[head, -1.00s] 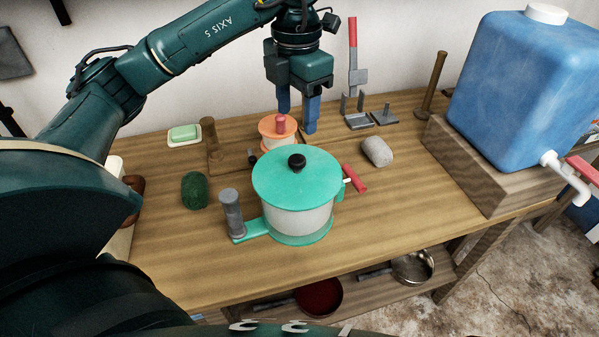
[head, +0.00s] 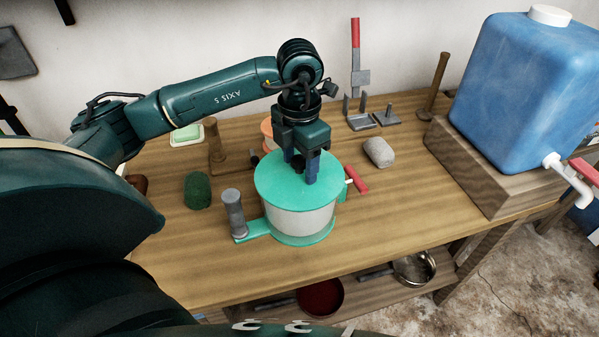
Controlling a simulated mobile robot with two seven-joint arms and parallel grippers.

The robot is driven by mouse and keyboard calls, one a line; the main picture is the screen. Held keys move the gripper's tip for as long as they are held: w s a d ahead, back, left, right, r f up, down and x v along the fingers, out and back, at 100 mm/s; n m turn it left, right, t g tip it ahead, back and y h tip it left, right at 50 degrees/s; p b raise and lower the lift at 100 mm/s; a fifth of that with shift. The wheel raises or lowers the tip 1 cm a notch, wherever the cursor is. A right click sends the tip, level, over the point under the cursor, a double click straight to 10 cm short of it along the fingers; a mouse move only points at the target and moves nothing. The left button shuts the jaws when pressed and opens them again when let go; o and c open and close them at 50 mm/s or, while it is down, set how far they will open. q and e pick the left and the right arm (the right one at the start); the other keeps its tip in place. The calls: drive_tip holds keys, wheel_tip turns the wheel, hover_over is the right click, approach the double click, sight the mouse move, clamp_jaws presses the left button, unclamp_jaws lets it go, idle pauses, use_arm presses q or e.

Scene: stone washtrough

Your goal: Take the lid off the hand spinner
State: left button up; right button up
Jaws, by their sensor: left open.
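The hand spinner (head: 297,222) stands upright on the wooden bench, with a pale see-through bowl and a teal base. Its round teal lid (head: 275,188) sits on top of the bowl. A red-handled crank (head: 357,180) sticks out at its right, and a grey post (head: 233,213) stands on an arm at its left. My left gripper (head: 300,170) points down over the middle of the lid, open, with its blue fingers on either side of the lid's black knob. The knob is mostly hidden between the fingers, and I cannot tell whether they touch it. My right gripper is not in view.
An orange-lidded pot (head: 267,129) is partly hidden behind my left gripper. A green cylinder (head: 197,190), a grey stone (head: 378,152) and a soap dish (head: 187,137) lie around the spinner. A blue water tank (head: 520,95) stands at the right. The front bench strip is clear.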

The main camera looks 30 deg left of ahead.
use_arm(q)
drive_tip(key=c, duration=1.1)
drive_tip(key=shift+o, duration=0.2)
drive_tip(key=shift+r, duration=0.1)
